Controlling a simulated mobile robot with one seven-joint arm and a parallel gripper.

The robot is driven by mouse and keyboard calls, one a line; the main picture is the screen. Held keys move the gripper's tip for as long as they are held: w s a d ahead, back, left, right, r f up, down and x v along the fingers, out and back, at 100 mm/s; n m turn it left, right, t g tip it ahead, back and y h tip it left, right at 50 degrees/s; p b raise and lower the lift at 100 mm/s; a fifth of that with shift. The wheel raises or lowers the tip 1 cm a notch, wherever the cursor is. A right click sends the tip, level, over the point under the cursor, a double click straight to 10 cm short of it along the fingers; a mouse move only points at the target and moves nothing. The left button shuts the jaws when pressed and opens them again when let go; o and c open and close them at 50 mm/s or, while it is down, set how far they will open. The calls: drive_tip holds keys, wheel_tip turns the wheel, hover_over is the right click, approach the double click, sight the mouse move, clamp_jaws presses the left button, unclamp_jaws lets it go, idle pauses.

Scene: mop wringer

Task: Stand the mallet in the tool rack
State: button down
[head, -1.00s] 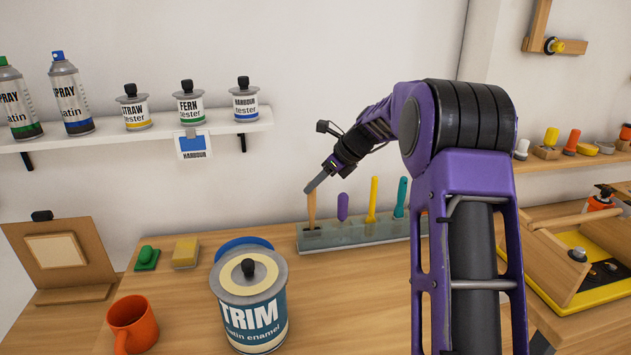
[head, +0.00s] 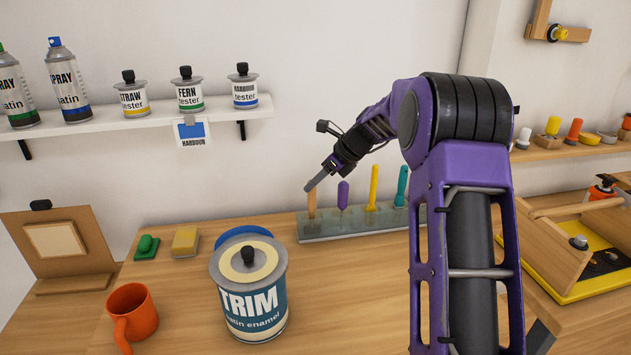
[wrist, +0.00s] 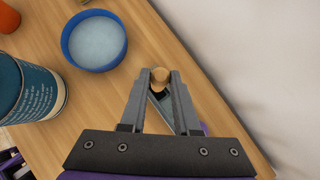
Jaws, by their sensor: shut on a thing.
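The mallet (head: 311,204) shows in the head view as a pale wooden handle, roughly upright, at the left end of the tool rack. My gripper (head: 310,188) is shut on its upper end. In the wrist view its round wooden end (wrist: 160,75) sits between my fingertips (wrist: 160,82). The tool rack (head: 350,232) is a long, grey, see-through block near the wall. The handle's lower part meets the rack's leftmost place; how deep it sits I cannot tell. No separate mallet head can be made out.
A purple tool (head: 342,195), a yellow tool (head: 373,188) and a teal tool (head: 401,188) stand in the rack to the right. A TRIM paint can (head: 250,300), blue round dish (wrist: 95,40) and orange mug (head: 133,312) stand in front. Bench around (head: 350,290) is clear.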

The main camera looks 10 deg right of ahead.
drive_tip(key=c, duration=0.6)
unclamp_jaws()
drive_tip(key=shift+o, duration=0.2)
drive_tip(key=p+v, duration=0.1)
drive_tip(key=v, duration=1.6)
drive_tip(key=shift+r, duration=0.25)
